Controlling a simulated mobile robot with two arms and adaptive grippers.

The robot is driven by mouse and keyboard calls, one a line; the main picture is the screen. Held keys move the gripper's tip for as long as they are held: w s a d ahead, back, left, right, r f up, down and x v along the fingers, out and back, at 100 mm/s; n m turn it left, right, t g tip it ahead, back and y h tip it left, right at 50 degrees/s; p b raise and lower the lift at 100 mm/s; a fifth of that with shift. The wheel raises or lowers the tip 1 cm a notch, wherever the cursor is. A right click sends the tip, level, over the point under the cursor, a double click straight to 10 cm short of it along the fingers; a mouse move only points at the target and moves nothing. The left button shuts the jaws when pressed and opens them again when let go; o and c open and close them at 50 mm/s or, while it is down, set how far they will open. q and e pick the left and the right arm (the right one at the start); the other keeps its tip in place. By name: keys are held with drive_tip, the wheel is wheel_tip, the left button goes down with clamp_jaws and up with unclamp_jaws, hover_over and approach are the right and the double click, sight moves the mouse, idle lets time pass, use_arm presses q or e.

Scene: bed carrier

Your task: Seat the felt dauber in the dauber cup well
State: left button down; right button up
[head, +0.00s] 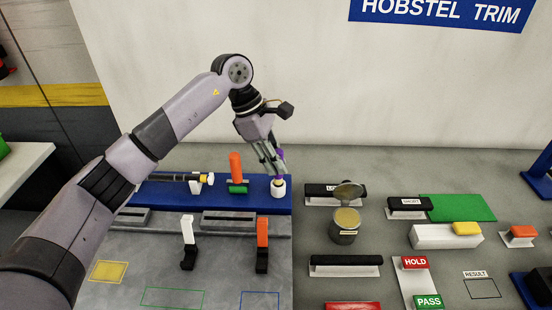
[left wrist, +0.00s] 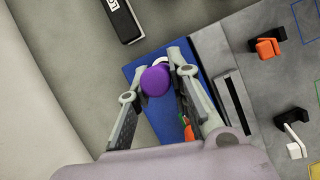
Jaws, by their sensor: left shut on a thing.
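My left gripper (head: 272,164) is shut on the felt dauber, whose purple part (head: 281,154) shows at the fingers. In the left wrist view the dauber's round purple end (left wrist: 156,81) sits between the two fingers (left wrist: 157,85). The white dauber cup (head: 278,188) stands at the right end of the blue rack. The fingertips and dauber are just above the cup in the head view. The cup's white rim (left wrist: 160,61) shows partly behind the purple end. I cannot tell whether the dauber's tip is inside the well. My right gripper is not in view.
The blue rack (head: 225,201) also holds a brush-like tool (head: 172,177) and an orange-and-green piece (head: 236,170). An open tin (head: 344,229) stands right of the rack, near black-handled blocks (head: 334,190). Upright white (head: 188,229) and orange (head: 262,232) pieces stand in front.

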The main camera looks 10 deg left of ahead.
use_arm(q)
drive_tip(key=shift+f+b, duration=1.05)
drive_tip(key=shift+f, duration=0.4)
drive_tip(key=c, duration=1.4)
unclamp_jaws()
drive_tip(key=shift+r, duration=0.1)
drive_tip(key=v, duration=1.2)
